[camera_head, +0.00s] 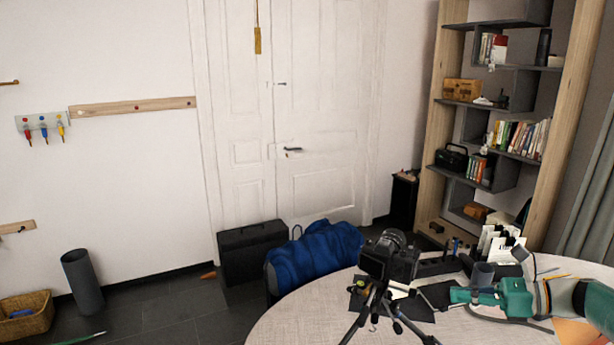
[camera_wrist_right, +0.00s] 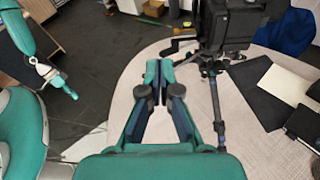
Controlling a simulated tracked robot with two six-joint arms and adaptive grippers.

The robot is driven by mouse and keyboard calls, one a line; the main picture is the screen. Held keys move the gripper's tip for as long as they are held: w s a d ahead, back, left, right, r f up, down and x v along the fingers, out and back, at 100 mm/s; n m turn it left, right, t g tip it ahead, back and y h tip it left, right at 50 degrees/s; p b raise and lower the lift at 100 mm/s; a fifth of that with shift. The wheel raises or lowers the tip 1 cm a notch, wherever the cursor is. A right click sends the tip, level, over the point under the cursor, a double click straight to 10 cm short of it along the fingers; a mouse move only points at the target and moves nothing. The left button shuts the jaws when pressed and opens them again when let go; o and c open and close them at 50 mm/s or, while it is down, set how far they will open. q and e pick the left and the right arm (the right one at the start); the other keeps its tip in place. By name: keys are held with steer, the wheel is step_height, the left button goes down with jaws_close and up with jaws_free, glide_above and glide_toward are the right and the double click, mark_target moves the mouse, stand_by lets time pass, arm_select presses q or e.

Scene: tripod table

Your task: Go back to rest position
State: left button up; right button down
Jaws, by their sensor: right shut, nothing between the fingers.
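My right gripper (camera_head: 456,295) reaches in from the right over the round table in the head view. In the right wrist view my right gripper (camera_wrist_right: 158,72) has its fingers together, with nothing between them. A black camera on a tripod (camera_head: 388,258) stands upright on the table, to the left of the gripper tips. The camera (camera_wrist_right: 232,22) also shows just beyond and right of the fingers in the wrist view. My left gripper (camera_wrist_right: 60,82) appears as a small teal end at the upper left of the wrist view; its fingers are too small to read. It is absent from the head view.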

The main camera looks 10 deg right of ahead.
steer(key=s+a+f+n+g+h, duration=0.15)
steer(key=s+a+f+g, duration=0.25)
steer(key=a+f, duration=0.8)
steer(key=s+a+f+n+g, duration=0.3)
steer(key=s+a+f+g, duration=0.15)
steer(key=a+f, duration=0.75)
steer(key=s+a+f+n+g+h, duration=0.1)
steer(key=s+a+f+n+h, duration=0.2)
steer(key=s+f+n, duration=0.6)
steer(key=s+a+f+n+g+h, duration=0.15)
steer(key=s+f+n+h, duration=0.4)
steer(key=s, duration=0.65)
steer(key=w+n+t, duration=0.1)
steer(key=w+n+t+y, duration=0.1)
steer(key=w+n, duration=0.1)
steer(key=w+n+t, duration=0.1)
steer(key=n, duration=0.1)
steer(key=shift+w+f+y, duration=0.25)
steer(key=shift+f+y, duration=0.15)
